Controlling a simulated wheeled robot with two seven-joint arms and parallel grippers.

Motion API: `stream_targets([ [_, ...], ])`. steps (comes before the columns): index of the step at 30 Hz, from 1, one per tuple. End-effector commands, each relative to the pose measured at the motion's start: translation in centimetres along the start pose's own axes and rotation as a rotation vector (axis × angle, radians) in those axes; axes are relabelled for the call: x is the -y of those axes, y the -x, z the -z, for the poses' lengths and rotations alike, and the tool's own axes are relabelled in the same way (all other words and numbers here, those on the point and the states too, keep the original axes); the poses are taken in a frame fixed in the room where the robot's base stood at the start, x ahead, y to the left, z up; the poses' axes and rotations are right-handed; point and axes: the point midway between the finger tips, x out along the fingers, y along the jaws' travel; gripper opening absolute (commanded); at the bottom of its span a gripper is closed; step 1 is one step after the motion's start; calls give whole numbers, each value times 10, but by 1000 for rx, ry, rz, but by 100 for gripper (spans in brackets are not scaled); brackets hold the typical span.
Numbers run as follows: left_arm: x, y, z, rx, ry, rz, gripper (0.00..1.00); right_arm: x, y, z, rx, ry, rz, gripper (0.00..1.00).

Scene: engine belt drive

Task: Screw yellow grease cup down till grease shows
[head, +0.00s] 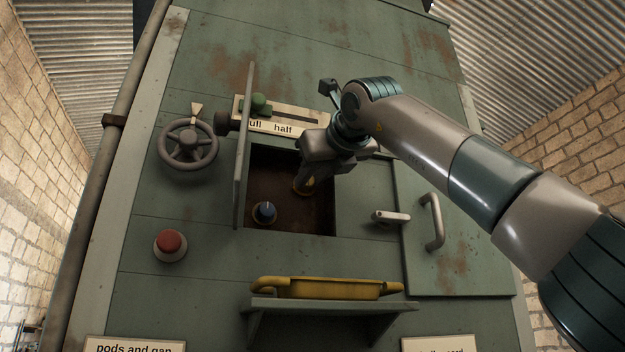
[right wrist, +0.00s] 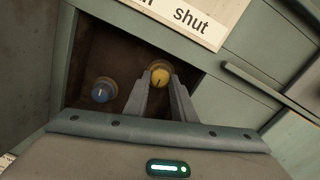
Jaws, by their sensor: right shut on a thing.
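The yellow grease cup (right wrist: 160,76) is a round cap with a dark line on it, inside the open recess. In the right wrist view my right gripper (right wrist: 163,86) has its two fingers on either side of the cup, shut on it. In the head view the right gripper (head: 307,180) reaches into the recess from the upper right and mostly covers the cup. No grease can be made out around the cup. A blue cup (head: 264,212) sits lower left in the same recess; it also shows in the right wrist view (right wrist: 103,90). My left gripper is not in view.
An open hatch door (head: 244,150) stands out at the recess's left edge. A handwheel (head: 188,145) and a red button (head: 170,244) are to the left. A lever (head: 391,217) and door handle (head: 432,221) are to the right. A yellow tray (head: 325,289) rests on a shelf below.

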Motion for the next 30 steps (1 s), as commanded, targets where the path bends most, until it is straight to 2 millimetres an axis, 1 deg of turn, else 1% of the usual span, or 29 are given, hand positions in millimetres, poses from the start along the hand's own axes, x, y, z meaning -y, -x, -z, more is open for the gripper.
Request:
stream_targets([
  [7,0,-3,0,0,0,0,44,-1,-1,2,-2,-59,-1,1],
  [18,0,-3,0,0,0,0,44,-2,-1,1,-2,-65,-2,1],
  [19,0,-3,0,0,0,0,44,-2,-1,1,-2,-65,-2,26],
  [20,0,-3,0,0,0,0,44,-2,-1,1,-2,-65,-2,33],
  [21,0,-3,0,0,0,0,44,-2,-1,1,-1,-64,-2,42],
  [30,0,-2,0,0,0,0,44,0,0,0,1,-64,0,42],
])
